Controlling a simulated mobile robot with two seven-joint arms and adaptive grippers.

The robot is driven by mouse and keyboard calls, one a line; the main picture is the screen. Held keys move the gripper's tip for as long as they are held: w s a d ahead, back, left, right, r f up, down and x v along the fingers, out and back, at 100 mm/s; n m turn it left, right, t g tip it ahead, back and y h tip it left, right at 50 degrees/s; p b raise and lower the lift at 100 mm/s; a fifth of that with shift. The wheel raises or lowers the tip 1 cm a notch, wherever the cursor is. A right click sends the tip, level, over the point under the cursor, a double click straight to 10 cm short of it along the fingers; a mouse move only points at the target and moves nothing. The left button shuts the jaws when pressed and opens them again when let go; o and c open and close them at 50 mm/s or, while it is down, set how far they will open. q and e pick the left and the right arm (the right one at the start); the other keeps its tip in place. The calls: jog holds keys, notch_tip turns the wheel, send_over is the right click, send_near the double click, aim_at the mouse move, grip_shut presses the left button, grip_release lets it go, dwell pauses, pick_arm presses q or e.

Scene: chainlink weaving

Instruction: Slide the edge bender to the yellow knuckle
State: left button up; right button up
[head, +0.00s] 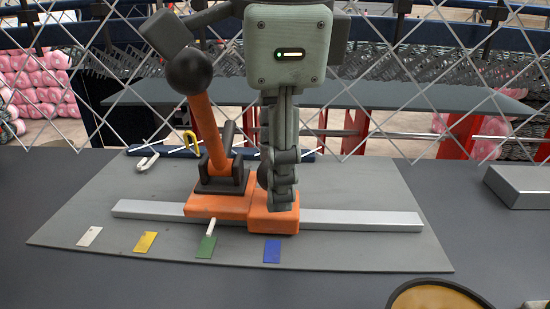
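The edge bender (217,204) is an orange body on a long silver rail (360,220), with an orange lever (204,128) tilted up to a black ball knob. Its white pointer (211,225) is at the green tag (206,247). A yellow tag (145,242) lies to its left; a yellow hook-shaped piece (190,141) stands behind, and which is the knuckle is unclear. My gripper, apparently the right (282,206), points down at the bender's right orange block (273,222), touching or just before it. Its fingers are seen edge-on, so their opening is hidden. My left gripper is out of view.
A white tag (90,236) and a blue tag (272,251) lie on the grey board (350,255). A pale U-shaped piece (147,162) is at the back left. Wire mesh (420,90) stands behind. A silver block (520,185) and a round tray (440,296) are at right.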

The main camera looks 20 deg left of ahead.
grip_shut()
jog(key=shift+a, duration=0.1)
send_over(211, 195)
jog(key=shift+s, duration=0.45)
grip_release()
jog(key=shift+d+r, duration=0.15)
jog(key=shift+d, duration=0.05)
jog(key=r, duration=0.4)
jog(key=s+r, duration=0.1)
jog(key=r, duration=0.2)
jog(key=s+d+r, duration=0.1)
jog(key=r, duration=0.3)
jog(key=shift+r, duration=0.3)
jog(key=shift+s, duration=0.1)
